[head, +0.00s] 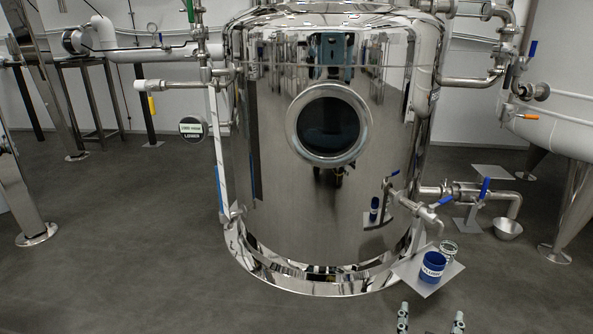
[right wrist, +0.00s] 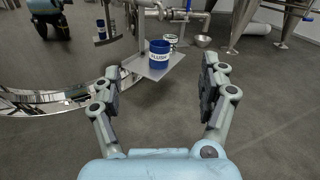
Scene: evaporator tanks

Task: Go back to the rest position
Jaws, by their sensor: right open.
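My right gripper (head: 430,320) shows at the bottom edge of the head view, with only its fingertips in frame. In the right wrist view my right gripper (right wrist: 160,90) is open, its two fingers wide apart with nothing between them. A blue cup with a white label (head: 432,267) stands upright on a small metal shelf (head: 408,280) beside the tank. The cup (right wrist: 159,55) also shows in the right wrist view, beyond the fingertips and apart from them. My left gripper is not in either view.
A large shiny tank (head: 290,200) with a round window fills the middle. A clear jar (head: 447,250) stands behind the cup. A valve with blue handles (head: 484,189) and a metal bowl (head: 508,229) are at the right.

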